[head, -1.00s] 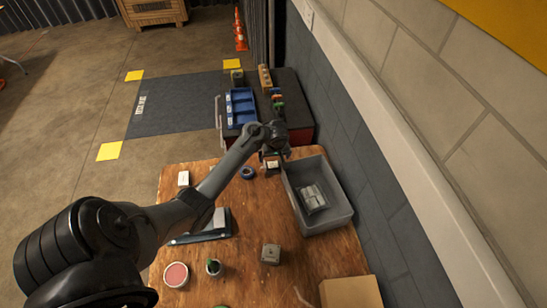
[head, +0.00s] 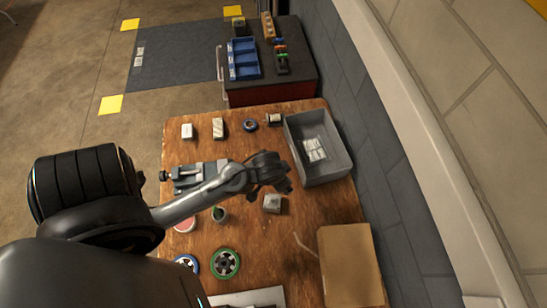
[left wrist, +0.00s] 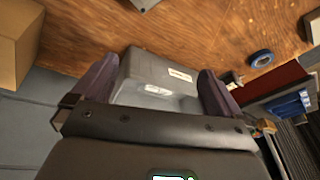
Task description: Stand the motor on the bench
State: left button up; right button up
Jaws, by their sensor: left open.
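A small part with dark ends and a pale middle (head: 274,119), which looks like the motor, is at the bench's far end, left of the grey bin. It seems to lie on its side, but it is too small to be sure. A dark piece beside the blue ring in the left wrist view (left wrist: 232,78) may be the same part. My left gripper (head: 277,186) is over the middle of the wooden bench (head: 285,240), well apart from that part. Its fingers (left wrist: 158,84) are open with nothing held; the grey bin shows beyond them. My right gripper is out of view.
The grey bin (head: 330,172) holds a pale package (head: 315,149). A grey block (head: 272,203) sits beside my left gripper. A cardboard box (head: 350,265) is at right, a vise (head: 190,177) at left, and a blue ring (head: 250,125) at the far end. A wall bounds the right.

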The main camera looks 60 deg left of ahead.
pick_arm(q)
jog(key=s+d+r+m+h, duration=0.2)
jog(key=s+d+r+m, duration=0.1)
jog(key=s+d, duration=0.3)
jog(key=shift+d+r, duration=0.55)
jog(key=shift+r, duration=0.05)
